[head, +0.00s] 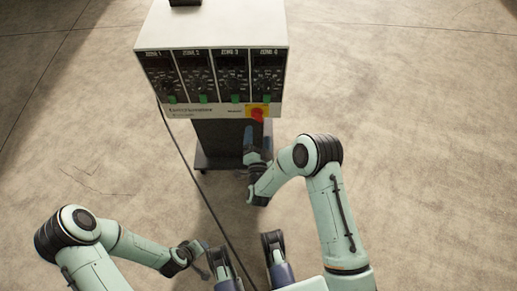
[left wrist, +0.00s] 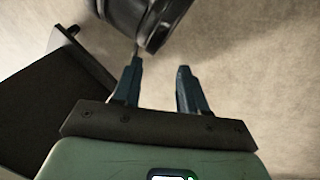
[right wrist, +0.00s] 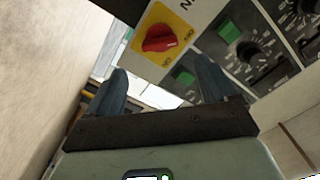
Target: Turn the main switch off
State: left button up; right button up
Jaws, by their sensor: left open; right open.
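The main switch is a red rotary knob (head: 257,115) on a yellow plate, at the lower right of the controller's front panel. In the right wrist view the red knob (right wrist: 160,38) is large and unobstructed, with small lettering on its yellow plate. I cannot tell for sure which position it points to. My right gripper (right wrist: 160,72) is open and empty, its fingers apart and aimed up at the panel, just below the knob and not touching it. My left gripper (left wrist: 160,70) is open and empty, low down near my base, away from the controller.
The controller cabinet (head: 215,28) has several zone modules with dials and green switches (head: 203,99) close to the knob. It stands on a dark pedestal with a wide foot. A dark cable (head: 192,172) hangs down across the floor towards me. The floor on both sides is clear.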

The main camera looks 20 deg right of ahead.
pick_arm(q)
jog(key=shift+s+d+r+p, duration=0.15)
jog(key=shift+s+d+r, duration=0.1)
jog(key=shift+s, duration=0.15)
jog(key=shift+s+d+r+p, duration=0.15)
jog(key=shift+s+r, duration=0.1)
jog(key=shift+s, duration=0.1)
pick_arm(e)
jog(key=v, duration=0.5)
jog(key=shift+s+a, duration=0.1)
jog(key=shift+s, duration=0.3)
